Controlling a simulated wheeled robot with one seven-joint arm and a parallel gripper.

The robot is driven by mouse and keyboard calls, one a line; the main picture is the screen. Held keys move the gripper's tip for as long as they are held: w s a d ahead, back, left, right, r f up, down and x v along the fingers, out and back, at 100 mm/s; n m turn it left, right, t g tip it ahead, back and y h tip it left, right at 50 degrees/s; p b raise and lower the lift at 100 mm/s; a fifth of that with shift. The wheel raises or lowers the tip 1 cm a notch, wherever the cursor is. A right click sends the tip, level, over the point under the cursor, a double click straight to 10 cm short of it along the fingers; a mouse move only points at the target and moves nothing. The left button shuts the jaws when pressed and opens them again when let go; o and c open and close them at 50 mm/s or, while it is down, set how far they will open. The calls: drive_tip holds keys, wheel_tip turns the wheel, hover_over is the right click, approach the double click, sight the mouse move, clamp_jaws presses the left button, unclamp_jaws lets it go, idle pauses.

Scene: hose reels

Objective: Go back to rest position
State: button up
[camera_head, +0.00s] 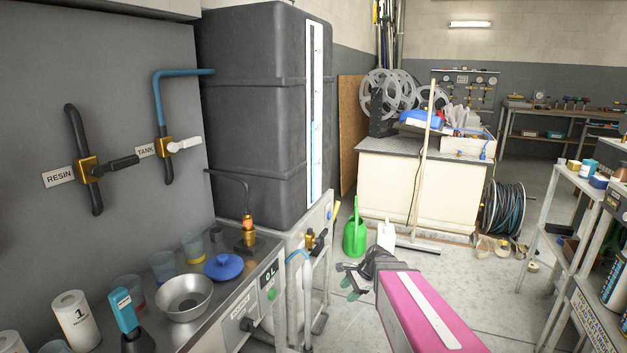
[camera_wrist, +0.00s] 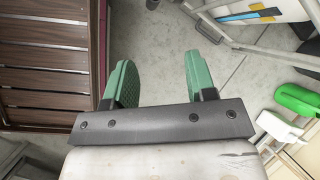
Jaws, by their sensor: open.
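My gripper (camera_head: 350,281) is at the end of my pink arm, right of the metal counter and over the open floor in the head view. In the wrist view my gripper (camera_wrist: 158,82) shows two green fingers, spread wide apart with nothing between them. Below them is bare grey concrete floor. The gripper touches nothing that I can see.
The metal counter (camera_head: 195,333) at left holds a bowl (camera_head: 184,296), a blue lid (camera_head: 223,267) and cups. A green watering can (camera_head: 354,238) and a white bottle (camera_head: 386,236) stand on the floor ahead. Shelves (camera_head: 567,236) stand at right. Floor between is clear.

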drive_tip(key=s+d+n+h, duration=0.6)
drive_tip(key=s+n, duration=0.3)
drive_tip(key=n, duration=0.4)
drive_tip(key=shift+s+r+n+g, duration=0.2)
drive_tip(key=shift+r+n+g, duration=0.1)
drive_tip(key=shift+r+n, duration=0.1)
drive_tip(key=shift+d, duration=0.1)
